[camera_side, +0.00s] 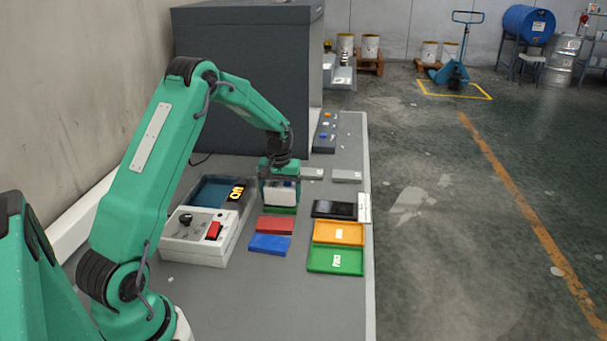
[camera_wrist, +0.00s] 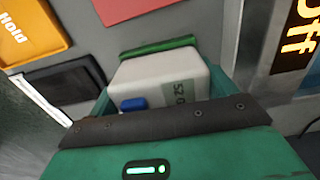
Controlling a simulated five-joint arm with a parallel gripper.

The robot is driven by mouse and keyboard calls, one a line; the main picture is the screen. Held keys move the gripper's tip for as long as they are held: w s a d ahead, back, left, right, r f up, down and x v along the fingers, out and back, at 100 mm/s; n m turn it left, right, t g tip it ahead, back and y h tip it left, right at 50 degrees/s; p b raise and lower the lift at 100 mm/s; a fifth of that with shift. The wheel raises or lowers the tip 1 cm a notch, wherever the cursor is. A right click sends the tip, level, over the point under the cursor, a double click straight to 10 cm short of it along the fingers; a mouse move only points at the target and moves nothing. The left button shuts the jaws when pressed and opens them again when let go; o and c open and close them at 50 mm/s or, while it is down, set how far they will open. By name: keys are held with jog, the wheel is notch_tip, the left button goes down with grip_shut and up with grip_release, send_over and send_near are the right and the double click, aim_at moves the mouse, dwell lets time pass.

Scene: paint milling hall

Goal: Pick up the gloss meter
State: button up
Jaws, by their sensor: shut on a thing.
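The gloss meter (camera_wrist: 158,78) is a pale, box-shaped device with a blue button and a small grey-green display, partly readable as "52 G". In the side view the gloss meter (camera_side: 279,197) shows between the fingers of my gripper (camera_side: 280,187), low over the bench. My gripper (camera_wrist: 162,88) is shut on it, with a green finger at each side. A green panel (camera_wrist: 160,46) shows past the meter's far edge, and the meter stands on or just above it. I cannot tell whether there is a gap. The meter's underside is hidden.
A red panel (camera_side: 274,224) and a blue panel (camera_side: 269,244) lie in front. An orange tray (camera_side: 339,233), a green tray (camera_side: 335,261) and a black tray (camera_side: 333,209) lie right. Bare bench lies in front.

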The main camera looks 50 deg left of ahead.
aim_at(283, 187)
jog(key=shift+r, duration=0.1)
jog(key=shift+r, duration=0.75)
jog(key=r, duration=0.1)
jog(key=d+r, duration=0.1)
jog(key=r, duration=0.1)
jog(key=shift+r, duration=0.1)
jog(key=d+r, duration=0.6)
jog(key=d, duration=0.4)
jog(key=shift+s+d, duration=0.35)
jog(key=shift+s, duration=0.05)
jog(key=shift+r, duration=0.1)
jog(key=s+d, duration=1.2)
jog(key=s, duration=0.1)
jog(key=a+f, duration=0.2)
jog(key=a, duration=0.2)
jog(key=w+a+f, duration=0.1)
jog(key=a+f, duration=0.1)
jog(key=a, duration=0.1)
jog(key=w+a+f, duration=0.1)
jog(key=a+f, duration=0.1)
jog(key=a, duration=0.2)
jog(key=shift+w+a+f, duration=0.15)
jog(key=shift+a+f, duration=0.2)
jog(key=shift+f, duration=0.05)
